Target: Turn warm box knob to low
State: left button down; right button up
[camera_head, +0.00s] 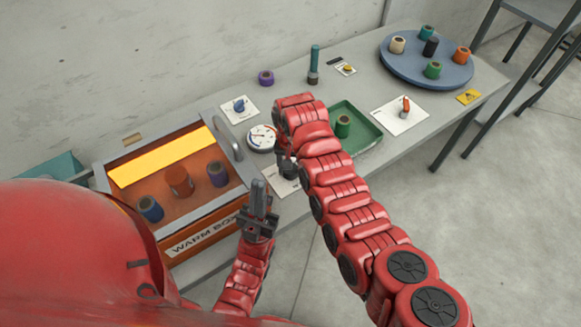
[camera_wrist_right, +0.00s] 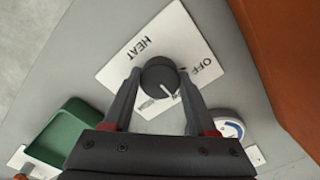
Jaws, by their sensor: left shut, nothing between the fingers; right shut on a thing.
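The black warm box knob (camera_wrist_right: 160,74) sits on a white plate (camera_wrist_right: 125,62) marked HEAT and OFF in the right wrist view. A third marking on its near side is partly covered and hard to read. A small white mark shows at the knob's near edge; I cannot tell its exact setting. My right gripper (camera_wrist_right: 160,78) is shut on the knob, a finger at each side; it also shows from above in the head view (camera_head: 286,161). The warm box (camera_head: 206,237) stands left of it. My left gripper (camera_head: 258,190) is shut and empty, pointing up before the box.
A round gauge (camera_head: 262,138) lies beside my right gripper. A green tray (camera_head: 366,134) with a green spool is to the right. The box handle (camera_head: 229,139) stands close on the left. A blue turntable (camera_head: 400,68) with several spools is at the far right.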

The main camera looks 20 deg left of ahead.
jog(key=o, duration=1.4)
jog(key=shift+c, duration=0.2)
notch_tip(320, 180, up, 5)
jog(key=shift+w+f+b, duration=0.1)
jog(key=shift+f+b, duration=0.05)
jog(key=shift+b, duration=0.45)
notch_tip(320, 180, up, 13)
jog(key=p, duration=0.2)
jog(key=shift+f, duration=0.15)
